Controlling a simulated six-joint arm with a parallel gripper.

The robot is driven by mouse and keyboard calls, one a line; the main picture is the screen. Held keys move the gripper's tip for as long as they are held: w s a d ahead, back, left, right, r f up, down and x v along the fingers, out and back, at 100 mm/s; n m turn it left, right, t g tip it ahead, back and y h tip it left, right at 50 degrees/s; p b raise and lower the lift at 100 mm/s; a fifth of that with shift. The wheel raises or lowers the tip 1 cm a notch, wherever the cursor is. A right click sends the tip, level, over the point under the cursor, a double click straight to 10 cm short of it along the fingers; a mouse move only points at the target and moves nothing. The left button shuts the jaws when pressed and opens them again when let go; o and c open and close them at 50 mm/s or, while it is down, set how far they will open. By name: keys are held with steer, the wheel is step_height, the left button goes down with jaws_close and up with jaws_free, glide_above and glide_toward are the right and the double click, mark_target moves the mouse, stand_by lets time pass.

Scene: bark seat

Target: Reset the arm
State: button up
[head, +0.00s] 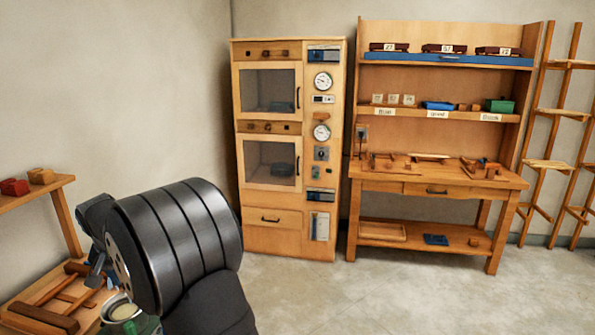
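My arm shows large at the lower left of the head view, as a thick black ribbed link bent over a wooden bench (22,292). A small grey piece at the end of the arm, above the bench, seems to be part of my gripper (96,272). Its fingers are not clear, so I cannot tell whether it is open or shut, or whether it holds anything. The arm hides part of the bench and the wall behind it.
A round container (124,311) and wooden pieces (42,318) are close to the arm. A red block (14,187) and a tan block (41,175) sit on a shelf above. A wooden cabinet (270,218) and workbench (440,183) stand farther back. Open floor lies between.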

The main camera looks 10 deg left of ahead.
steer(key=w+d+r+m+h, duration=0.2)
steer(key=w+d+r+m, duration=0.15)
steer(key=w+m, duration=0.2)
steer(key=s+a+f, duration=0.4)
steer(key=a+f, duration=0.2)
steer(key=a, duration=0.1)
steer(key=shift+s+a, duration=0.15)
steer(key=shift+a, duration=0.1)
